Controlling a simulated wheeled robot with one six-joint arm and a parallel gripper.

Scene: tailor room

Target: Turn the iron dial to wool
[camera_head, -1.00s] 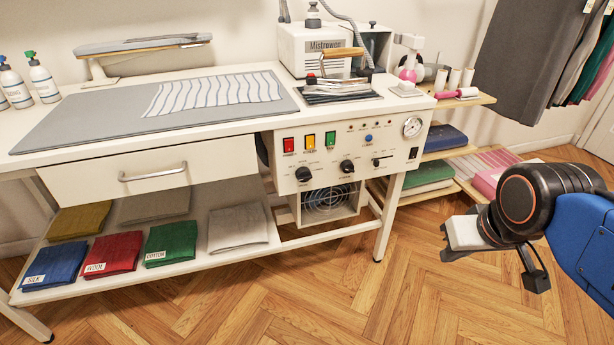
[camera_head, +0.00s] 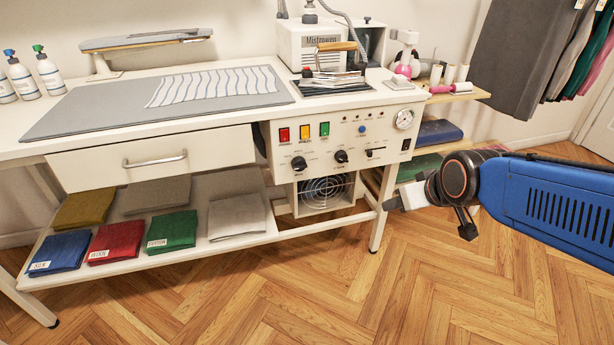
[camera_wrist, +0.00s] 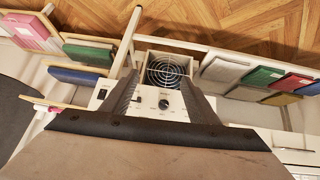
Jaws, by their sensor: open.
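The control panel (camera_head: 385,142) on the front of the white ironing table carries two black dials. The left dial (camera_head: 299,167) sits below the red and yellow switches. The right dial (camera_head: 341,156) sits beside a small slider (camera_head: 375,152). The dial lettering is too small to read, so I cannot tell which is the iron dial or its setting. My gripper (camera_head: 392,203) is in front of the table, right of and below the dials, apart from them. In the wrist view my gripper (camera_wrist: 160,80) is open and empty, with the right dial (camera_wrist: 164,104) showing between its fingers.
A fan grille (camera_head: 325,190) lies under the panel. The iron (camera_head: 335,72) rests on top near the steam unit (camera_head: 308,45). Folded cloths, including a red one (camera_head: 117,242), lie on the lower shelf (camera_head: 235,236). A table leg (camera_head: 382,215) stands near my gripper. The floor in front is clear.

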